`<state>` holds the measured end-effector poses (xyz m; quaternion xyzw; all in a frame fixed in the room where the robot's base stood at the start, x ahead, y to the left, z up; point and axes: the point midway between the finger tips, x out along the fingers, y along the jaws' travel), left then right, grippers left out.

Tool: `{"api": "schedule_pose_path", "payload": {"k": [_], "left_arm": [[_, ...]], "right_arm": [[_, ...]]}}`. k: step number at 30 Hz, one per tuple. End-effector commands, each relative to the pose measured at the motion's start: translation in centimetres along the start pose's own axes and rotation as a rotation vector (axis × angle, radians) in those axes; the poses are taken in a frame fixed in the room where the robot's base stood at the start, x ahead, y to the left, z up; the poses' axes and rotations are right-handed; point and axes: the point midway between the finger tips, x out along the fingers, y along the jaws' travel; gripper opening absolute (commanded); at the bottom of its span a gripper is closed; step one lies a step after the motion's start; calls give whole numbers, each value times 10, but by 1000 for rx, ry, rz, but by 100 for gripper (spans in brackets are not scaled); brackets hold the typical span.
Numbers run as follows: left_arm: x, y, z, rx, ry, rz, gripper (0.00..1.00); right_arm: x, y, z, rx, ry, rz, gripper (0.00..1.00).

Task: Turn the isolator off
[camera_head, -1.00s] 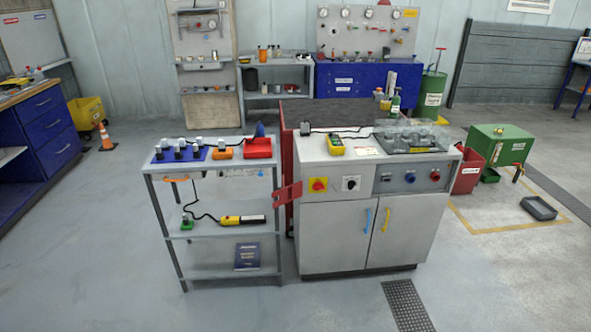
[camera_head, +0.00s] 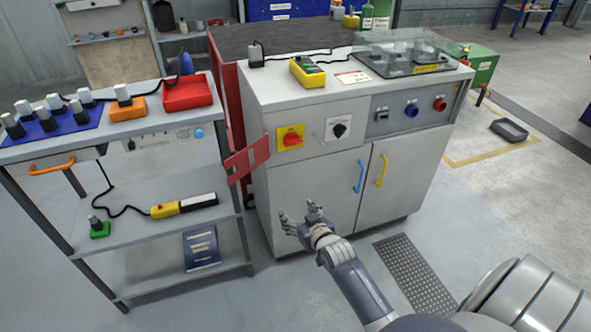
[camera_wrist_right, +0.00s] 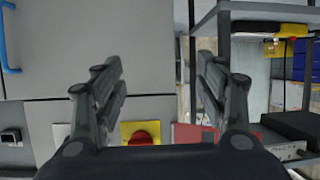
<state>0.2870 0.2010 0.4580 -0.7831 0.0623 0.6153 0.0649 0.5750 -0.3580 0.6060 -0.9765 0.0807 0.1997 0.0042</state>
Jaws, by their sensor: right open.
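The isolator, a red rotary knob on a yellow plate (camera_head: 291,138), is on the front of the grey cabinet (camera_head: 313,188), at the upper left. It also shows in the right wrist view (camera_wrist_right: 141,134), low between the finger bases and partly hidden by the gripper body. The knob's exact angle is too small to tell. My right gripper (camera_head: 299,213) is open and empty in front of the left cabinet door, below the isolator and apart from it. Its two spread fingers show in the right wrist view (camera_wrist_right: 160,66). My left gripper is out of view.
A black rotary switch on a white plate (camera_head: 338,129) sits right of the isolator. A red bracket (camera_head: 247,159) sticks out at the cabinet's left, beside the shelf cart (camera_head: 150,221). Blue (camera_head: 359,177) and yellow (camera_head: 382,170) door handles are to the right.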

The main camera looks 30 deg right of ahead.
Motion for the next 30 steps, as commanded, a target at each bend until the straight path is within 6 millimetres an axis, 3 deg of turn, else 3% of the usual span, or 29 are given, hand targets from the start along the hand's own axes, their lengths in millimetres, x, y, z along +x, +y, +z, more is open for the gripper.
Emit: {"api": "schedule_pose_path", "payload": {"k": [1, 6, 10, 17, 23, 30], "left_arm": [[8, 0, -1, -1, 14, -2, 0], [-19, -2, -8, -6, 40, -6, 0], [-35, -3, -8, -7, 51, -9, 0], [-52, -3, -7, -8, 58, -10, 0], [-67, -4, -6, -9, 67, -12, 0], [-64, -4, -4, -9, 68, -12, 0]], "right_arm": [[7, 8, -13, 9, 71, 13, 66], [-8, 30, -84, 30, 259, 46, 66], [-23, 40, -116, 36, 348, 62, 66], [-30, 46, -139, 39, 399, 71, 66], [-5, 48, -150, 38, 399, 71, 66], [35, 51, -166, 40, 398, 71, 66]]}}
